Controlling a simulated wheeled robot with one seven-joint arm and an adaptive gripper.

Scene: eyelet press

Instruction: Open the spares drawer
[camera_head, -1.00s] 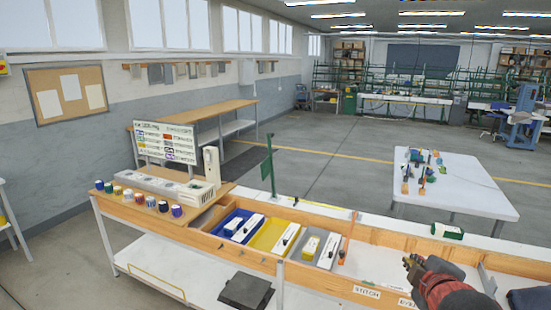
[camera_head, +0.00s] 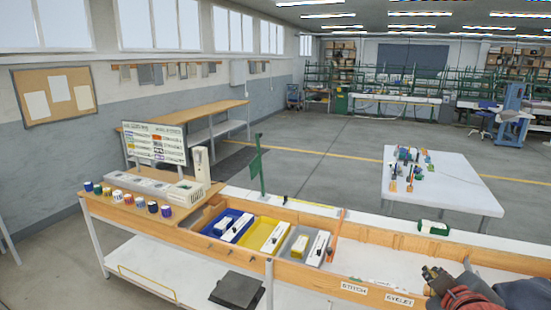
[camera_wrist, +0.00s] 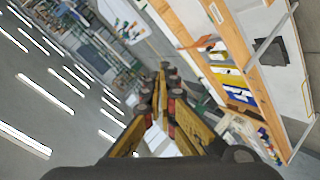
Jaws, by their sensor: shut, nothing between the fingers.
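The long bench has a wooden front (camera_head: 225,254) with small dark knobs on its left part, in the head view. I cannot read any label naming a spares drawer, and cannot tell which front is it. Labels reading STITCH (camera_head: 354,287) and EYELET (camera_head: 399,300) sit further right on the front. My gripper (camera_head: 432,274) is above the right end of the bench, by the EYELET label, well right of the knobs and touching nothing visible. The wrist view shows its fingers (camera_wrist: 163,70) together and empty, with the bench to the right.
A blue tray (camera_head: 215,219), a yellow tray (camera_head: 253,237) and a grey tray (camera_head: 289,235) with boxes sit in the bench top. Several small pots (camera_head: 127,198) stand at left. A green post (camera_head: 258,165) rises behind. A white table (camera_head: 440,192) stands beyond, with open floor around it.

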